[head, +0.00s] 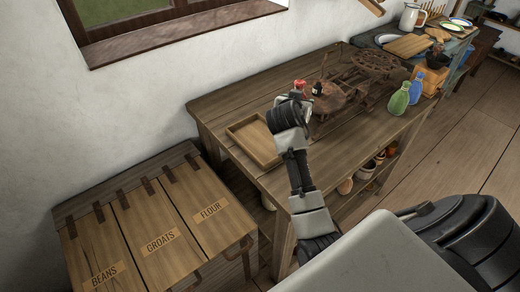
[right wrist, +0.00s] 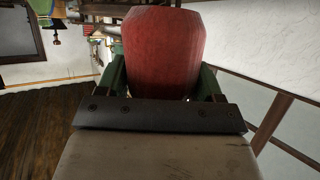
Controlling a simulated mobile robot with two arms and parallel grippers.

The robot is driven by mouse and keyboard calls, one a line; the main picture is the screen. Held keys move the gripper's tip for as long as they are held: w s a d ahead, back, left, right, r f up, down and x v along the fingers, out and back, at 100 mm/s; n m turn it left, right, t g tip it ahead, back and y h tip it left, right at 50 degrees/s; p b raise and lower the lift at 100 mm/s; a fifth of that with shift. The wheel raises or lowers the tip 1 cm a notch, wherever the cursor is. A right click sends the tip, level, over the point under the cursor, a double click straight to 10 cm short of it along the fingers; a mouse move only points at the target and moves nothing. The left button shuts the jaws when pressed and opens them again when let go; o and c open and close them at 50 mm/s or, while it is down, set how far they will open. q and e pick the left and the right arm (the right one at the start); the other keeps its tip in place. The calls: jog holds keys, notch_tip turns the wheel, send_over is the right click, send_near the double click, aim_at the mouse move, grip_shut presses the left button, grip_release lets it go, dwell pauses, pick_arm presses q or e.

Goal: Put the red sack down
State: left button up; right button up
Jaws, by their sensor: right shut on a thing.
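The red sack (right wrist: 165,45) fills the upper middle of the right wrist view, between the green fingers of my right gripper (right wrist: 163,78), which is shut on it. In the head view only a small red part of the sack (head: 300,85) shows past my right wrist, over the wooden table (head: 355,150). My right gripper is mostly hidden there by the wrist. I cannot tell whether the sack touches the table or what lies under it. My left gripper is not in view.
A shallow wooden tray (head: 255,141) lies left of my right arm. A rusty brown mechanism (head: 365,78) stands just right of the sack. A green bottle (head: 399,98) and a blue bottle (head: 416,87) stand farther right. A labelled wooden bin (head: 155,230) is at lower left.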

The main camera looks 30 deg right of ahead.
aim_at(305, 95)
jog(key=d, duration=0.1)
jog(key=d+m+g, duration=0.1)
jog(key=w+d+r+h, duration=0.1)
jog(key=shift+m+g+b, duration=0.3)
jog(key=shift+b, duration=0.1)
jog(key=shift+d+r, duration=0.1)
jog(key=shift+r, duration=0.05)
jog(key=a+f, duration=0.3)
jog(key=a+f+p, duration=0.1)
jog(key=a+f, duration=0.3)
jog(key=a+f+p, duration=0.1)
jog(key=a+f, duration=0.2)
jog(key=a, duration=0.1)
jog(key=shift+s+a+f, duration=0.1)
jog(key=shift+s+f, duration=0.15)
jog(key=shift+s, duration=0.05)
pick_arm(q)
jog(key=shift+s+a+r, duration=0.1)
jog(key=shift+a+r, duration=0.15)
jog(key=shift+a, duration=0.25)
pick_arm(e)
jog(key=shift+f, duration=0.1)
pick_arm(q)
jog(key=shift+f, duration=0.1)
pick_arm(e)
jog(key=o, duration=1.1)
jog(key=shift+f, duration=0.1)
jog(key=shift+c, duration=0.2)
